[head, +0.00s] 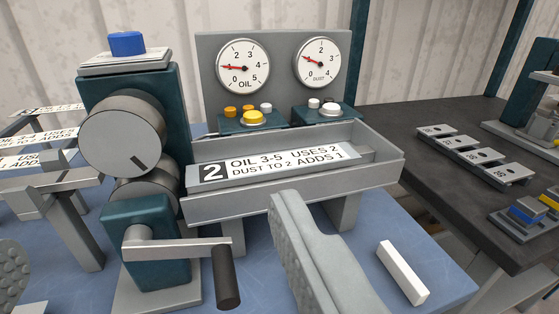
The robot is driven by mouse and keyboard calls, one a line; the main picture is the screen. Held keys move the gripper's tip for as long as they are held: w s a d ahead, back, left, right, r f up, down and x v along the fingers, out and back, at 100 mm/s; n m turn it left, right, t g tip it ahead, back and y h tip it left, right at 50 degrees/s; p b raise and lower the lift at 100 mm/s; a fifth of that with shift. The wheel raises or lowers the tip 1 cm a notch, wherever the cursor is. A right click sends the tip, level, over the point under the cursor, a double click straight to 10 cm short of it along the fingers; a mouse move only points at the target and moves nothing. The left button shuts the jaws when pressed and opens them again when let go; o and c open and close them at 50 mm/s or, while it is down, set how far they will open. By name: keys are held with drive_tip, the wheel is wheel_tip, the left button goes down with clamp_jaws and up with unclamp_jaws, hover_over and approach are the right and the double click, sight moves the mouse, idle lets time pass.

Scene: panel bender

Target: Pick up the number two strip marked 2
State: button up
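The number two strip (270,167) is a flat grey bar with a white label. The label has a black square with a 2 and reads "OIL 3-5 USES 2, DUST TO 2 ADDS 1". It lies in a grey open tray (392,160) beside the rollers, tilted slightly up to the right. My gripper (155,258) is open and empty. One finger shows at the lower left edge and the other at bottom centre, in front of and below the tray, apart from the strip.
A roller machine (122,135) with a crank handle (228,275) stands left of the tray. The OIL gauge (243,66) and DUST gauge (319,63) rise behind it. A white block (402,272) lies on the blue table (445,270). Other labelled strips (40,140) sit far left. A dark bench (400,120) stands right.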

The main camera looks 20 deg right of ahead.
drive_tip(key=w+d+r+m+g, duration=0.1)
drive_tip(key=w+m+g, duration=0.1)
drive_tip(key=w, duration=0.2)
drive_tip(key=w+d+r+m+g, duration=0.1)
drive_tip(key=w+r+m+g, duration=0.1)
drive_tip(key=w, duration=0.3)
drive_tip(key=w+d+r+m+g, duration=0.2)
drive_tip(key=w+m+g, duration=0.1)
drive_tip(key=w, duration=0.1)
drive_tip(key=shift+w+m+g+h, duration=0.35)
drive_tip(key=shift+m+g+h, duration=0.05)
drive_tip(key=shift+c, duration=0.2)
wheel_tip(320, 180, up, 2)
drive_tip(key=m+g, duration=0.8)
hover_over(276, 161)
drive_tip(key=m+g, duration=0.2)
drive_tip(key=shift+y, duration=0.4)
drive_tip(key=f, duration=1.1)
drive_tip(key=shift+w+d+f, duration=0.3)
drive_tip(key=shift+f, duration=0.05)
drive_tip(key=shift+s+a+f, duration=0.15)
drive_tip(key=shift+s+f, duration=0.05)
drive_tip(key=shift+f, duration=1.15)
drive_tip(key=shift+s+a+f, duration=0.1)
drive_tip(key=shift+s+f, duration=0.05)
drive_tip(key=shift+f, duration=1.15)
drive_tip(key=c, duration=1.1)
drive_tip(key=shift+r, duration=0.1)
